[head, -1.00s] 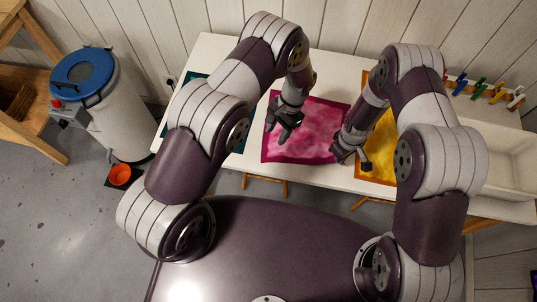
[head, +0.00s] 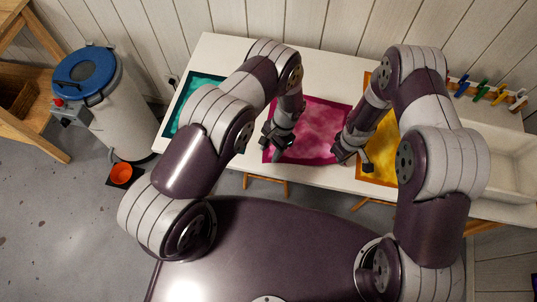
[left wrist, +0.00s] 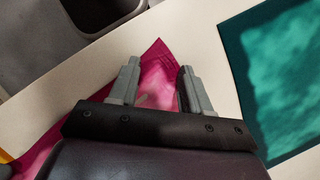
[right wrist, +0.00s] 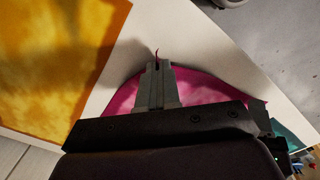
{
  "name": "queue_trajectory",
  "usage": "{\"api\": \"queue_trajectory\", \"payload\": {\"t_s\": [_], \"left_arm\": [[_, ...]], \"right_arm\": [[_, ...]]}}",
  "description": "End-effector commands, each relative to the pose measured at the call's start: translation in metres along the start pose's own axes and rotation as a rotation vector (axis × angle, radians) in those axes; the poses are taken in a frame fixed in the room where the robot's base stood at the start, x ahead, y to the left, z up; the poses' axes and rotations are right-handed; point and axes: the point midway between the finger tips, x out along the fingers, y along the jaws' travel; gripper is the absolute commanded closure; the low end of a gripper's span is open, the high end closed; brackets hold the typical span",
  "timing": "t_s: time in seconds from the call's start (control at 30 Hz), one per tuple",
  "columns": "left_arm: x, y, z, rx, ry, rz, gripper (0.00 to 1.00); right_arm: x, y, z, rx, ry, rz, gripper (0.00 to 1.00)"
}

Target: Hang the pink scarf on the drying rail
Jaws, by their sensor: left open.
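The pink scarf (head: 312,125) lies on the white table, between a teal cloth and a yellow cloth. My left gripper (head: 272,142) is open at the scarf's near left corner. In the left wrist view the scarf's corner (left wrist: 157,80) shows between the spread fingers (left wrist: 158,75), which do not grip it. My right gripper (head: 350,157) is at the scarf's near right corner. In the right wrist view its fingers (right wrist: 158,72) are together, with a small bit of pink cloth at their tips. I cannot make out the drying rail in these views.
The teal cloth (head: 199,90) lies at left and the yellow cloth (head: 375,168) at right on the white table (head: 226,47). Coloured pegs (head: 480,90) line the back right, behind a white basin (head: 505,165). A blue-lidded drum (head: 118,115) stands left on the floor.

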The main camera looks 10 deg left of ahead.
Motion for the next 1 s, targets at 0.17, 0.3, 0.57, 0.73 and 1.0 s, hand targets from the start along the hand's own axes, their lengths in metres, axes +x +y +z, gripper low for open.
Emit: {"api": "queue_trajectory", "payload": {"t_s": [0.17, 0.3, 0.57, 0.73, 1.0], "left_arm": [[0.001, 0.0, 0.0, 0.0, -0.001, 0.001, 0.8], [0.001, 0.0, 0.0, 0.0, -0.001, 0.001, 1.0], [0.001, 0.0, 0.001, 0.0, -0.002, 0.001, 1.0], [-0.022, 0.0, 0.008, 0.0, 0.001, 0.0, 1.0], [-0.047, 0.0, 0.018, 0.0, -0.001, 0.0, 1.0]], "right_arm": [[0.0, 0.0, 0.0, 0.0, 0.0, 0.0, 1.0], [0.0, 0.0, 0.0, 0.0, 0.0, 0.0, 1.0], [0.0, 0.0, 0.0, 0.0, 0.0, 0.0, 1.0], [0.0, 0.0, 0.0, 0.0, 0.0, 0.0, 1.0], [0.0, 0.0, 0.0, 0.0, 0.0, 0.0, 1.0]]}}
